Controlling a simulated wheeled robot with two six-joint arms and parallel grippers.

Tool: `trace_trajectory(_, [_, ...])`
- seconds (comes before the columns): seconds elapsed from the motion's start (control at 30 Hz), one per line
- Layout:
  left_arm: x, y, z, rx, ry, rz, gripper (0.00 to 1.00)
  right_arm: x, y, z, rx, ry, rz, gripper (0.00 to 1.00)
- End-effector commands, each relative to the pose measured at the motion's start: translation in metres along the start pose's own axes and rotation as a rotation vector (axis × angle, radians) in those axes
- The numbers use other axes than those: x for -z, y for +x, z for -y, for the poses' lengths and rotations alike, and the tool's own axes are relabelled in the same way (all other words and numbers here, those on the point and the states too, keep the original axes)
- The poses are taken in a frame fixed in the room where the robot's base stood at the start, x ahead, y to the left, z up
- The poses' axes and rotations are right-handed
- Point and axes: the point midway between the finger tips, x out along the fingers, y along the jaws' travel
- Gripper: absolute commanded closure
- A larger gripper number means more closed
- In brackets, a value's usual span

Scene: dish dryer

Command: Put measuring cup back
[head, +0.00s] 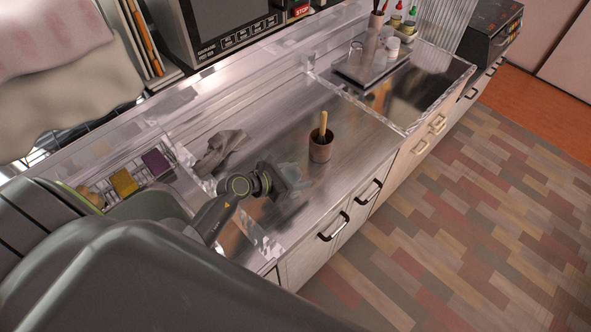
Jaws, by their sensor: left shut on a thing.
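My left gripper (284,186) is low over the metal counter, left of the brown cup. It is shut on a clear, see-through thing (291,170) that looks like the measuring cup. Its outline is faint against the shiny metal, and the gripper hides part of it. I cannot tell whether it touches the counter. My right gripper is not in view.
A brown cup (320,147) with a wooden handle in it stands close right of the gripper. A tray (372,67) with small containers is at the back right. The counter (362,148) right of the brown cup is clear.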

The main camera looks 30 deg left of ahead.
Motion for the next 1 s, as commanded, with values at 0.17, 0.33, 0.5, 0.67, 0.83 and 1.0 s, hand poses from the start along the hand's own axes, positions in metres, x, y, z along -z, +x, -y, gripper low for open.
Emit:
trace_trajectory(0.17, [-0.0010,0.0001,-0.0001,0.000,0.001,0.002,0.75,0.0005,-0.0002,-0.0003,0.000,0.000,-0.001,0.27])
trace_trajectory(0.33, [0.0019,0.0014,-0.0002,0.000,0.001,0.002,0.75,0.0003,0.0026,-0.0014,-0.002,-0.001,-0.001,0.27])
trace_trajectory(0.5, [0.0025,0.0013,-0.0001,0.000,0.001,0.000,0.32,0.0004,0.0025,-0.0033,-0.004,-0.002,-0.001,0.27])
trace_trajectory(0.67, [0.0024,0.0013,-0.0002,0.000,0.001,0.000,0.25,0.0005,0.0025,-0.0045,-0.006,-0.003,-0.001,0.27])
trace_trajectory(0.83, [0.0020,0.0010,-0.0002,0.000,0.001,0.000,0.25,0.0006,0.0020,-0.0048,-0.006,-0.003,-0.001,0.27])
trace_trajectory(1.0, [0.0006,-0.0062,-0.0007,-0.001,0.003,-0.001,0.25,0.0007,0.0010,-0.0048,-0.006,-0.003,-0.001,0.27])
